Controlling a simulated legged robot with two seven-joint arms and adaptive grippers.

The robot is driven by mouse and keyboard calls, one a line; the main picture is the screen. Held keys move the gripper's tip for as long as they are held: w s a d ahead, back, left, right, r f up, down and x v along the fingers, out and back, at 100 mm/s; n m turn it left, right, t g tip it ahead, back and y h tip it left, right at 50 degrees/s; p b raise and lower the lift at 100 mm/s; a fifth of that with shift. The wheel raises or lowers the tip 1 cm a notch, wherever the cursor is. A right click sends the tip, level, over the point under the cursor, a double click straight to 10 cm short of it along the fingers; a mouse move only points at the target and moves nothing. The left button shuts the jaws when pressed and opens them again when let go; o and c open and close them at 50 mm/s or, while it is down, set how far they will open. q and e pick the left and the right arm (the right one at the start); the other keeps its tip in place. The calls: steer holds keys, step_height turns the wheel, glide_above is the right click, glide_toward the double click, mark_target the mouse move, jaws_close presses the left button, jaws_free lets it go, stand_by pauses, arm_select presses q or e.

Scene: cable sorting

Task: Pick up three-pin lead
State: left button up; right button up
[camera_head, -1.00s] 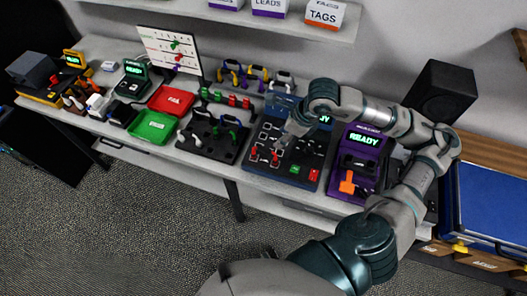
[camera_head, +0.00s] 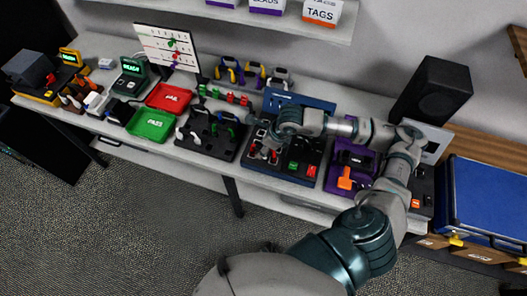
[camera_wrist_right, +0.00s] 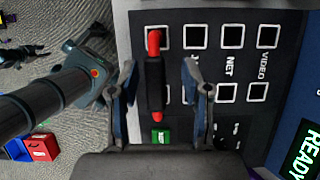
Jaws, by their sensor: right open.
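A red-and-black plug piece (camera_wrist_right: 154,75) stands on the black socket panel (camera_wrist_right: 178,17), between the spread fingers of my right gripper (camera_wrist_right: 161,104) in the wrist view. The fingers are apart from it on both sides. In the head view my right gripper (camera_head: 268,148) is low over the panel (camera_head: 283,173), and my wrist hides part of it. A black rack (camera_head: 213,153) left of the panel holds several leads with white, green and blue ends. I cannot tell which item is the three-pin lead. My left gripper is not in view.
The green tray (camera_head: 152,124) and red tray (camera_head: 169,97) lie further left. A purple station (camera_head: 350,165) with an orange part (camera_head: 345,178) stands just right of the panel. A black speaker (camera_head: 432,90) stands at the back right. Looped leads (camera_head: 254,72) hang behind the rack.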

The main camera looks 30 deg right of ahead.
steer(key=shift+s+a+r, duration=0.1)
steer(key=shift+a, duration=0.05)
steer(key=shift+c, duration=1.2)
jaws_close()
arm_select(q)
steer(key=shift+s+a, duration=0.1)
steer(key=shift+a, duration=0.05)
arm_select(e)
steer(key=shift+r, duration=0.75)
step_height(320, 180, up, 2)
steer(key=shift+s+b, duration=0.1)
steer(key=shift+b, duration=0.3)
arm_select(q)
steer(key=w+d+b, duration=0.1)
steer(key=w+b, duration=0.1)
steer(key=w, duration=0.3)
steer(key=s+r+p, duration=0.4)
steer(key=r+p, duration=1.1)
steer(key=p, duration=0.2)
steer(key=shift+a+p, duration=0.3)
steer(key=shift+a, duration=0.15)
arm_select(e)
steer(key=s+a, duration=0.2)
steer(key=s, duration=0.5)
steer(key=s+a+r, duration=0.1)
steer(key=s+a, duration=0.1)
steer(key=s, duration=0.6)
steer(key=shift+a+r, duration=0.25)
steer(key=shift+a, duration=0.05)
